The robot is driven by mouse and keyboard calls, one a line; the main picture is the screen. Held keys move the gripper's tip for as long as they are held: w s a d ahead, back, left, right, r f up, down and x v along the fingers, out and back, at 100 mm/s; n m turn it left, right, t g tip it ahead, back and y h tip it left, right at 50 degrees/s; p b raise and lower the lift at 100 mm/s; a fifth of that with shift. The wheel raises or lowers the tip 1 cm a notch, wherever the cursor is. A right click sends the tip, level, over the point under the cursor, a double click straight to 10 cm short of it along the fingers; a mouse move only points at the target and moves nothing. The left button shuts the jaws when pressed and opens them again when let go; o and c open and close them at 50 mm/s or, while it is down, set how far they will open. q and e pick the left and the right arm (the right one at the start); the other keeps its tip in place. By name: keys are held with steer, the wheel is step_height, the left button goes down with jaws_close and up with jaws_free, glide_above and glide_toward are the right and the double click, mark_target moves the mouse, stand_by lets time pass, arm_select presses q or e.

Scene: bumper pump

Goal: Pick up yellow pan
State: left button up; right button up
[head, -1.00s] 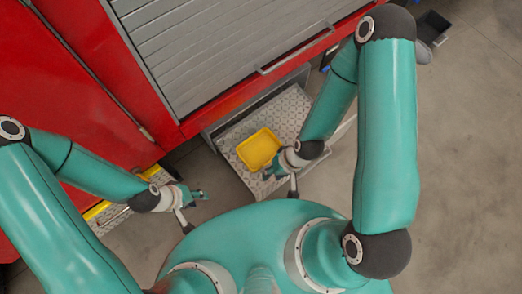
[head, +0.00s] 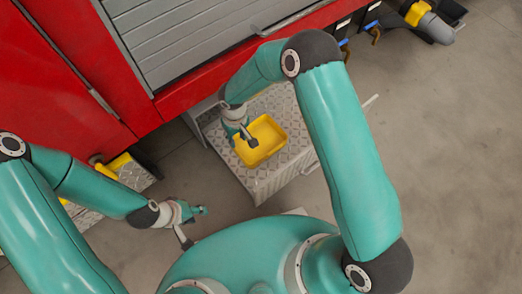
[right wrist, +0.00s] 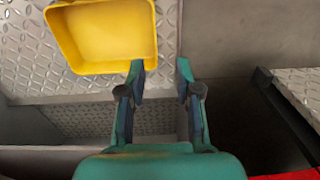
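The yellow pan (head: 271,127) is a shallow rectangular tray lying on the diamond-plate step (head: 283,103) below the red vehicle. My right gripper (head: 243,136) is at the pan's left edge in the head view, covering a little of it. In the right wrist view the pan (right wrist: 104,34) is at the upper left. My right gripper (right wrist: 160,66) is open there, one finger by the pan's edge and the other over bare plate. Whether that finger touches the pan I cannot tell. My left gripper (head: 199,210) is over the floor, away from the pan; its finger gap is unclear.
The red vehicle (head: 60,75) with a grey roller shutter (head: 185,38) stands behind the step. Another plated step with yellow parts (head: 122,165) is at the left. Dark equipment with a yellow part (head: 417,14) is at the top right. The floor (head: 440,150) at the right is clear.

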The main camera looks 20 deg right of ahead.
steer(key=f+b, duration=0.1)
steer(key=f, duration=0.3)
steer(key=f+b, duration=0.1)
steer(key=f, duration=0.3)
steer(key=w+f+b, duration=0.1)
steer(key=f, duration=0.3)
steer(key=shift+d+f+b, duration=0.1)
steer(key=shift+f+b, duration=0.85)
steer(key=shift+f, duration=1.7)
arm_select(q)
step_height(320, 180, down, 6)
steer(key=shift+r, duration=0.15)
arm_select(e)
jaws_close()
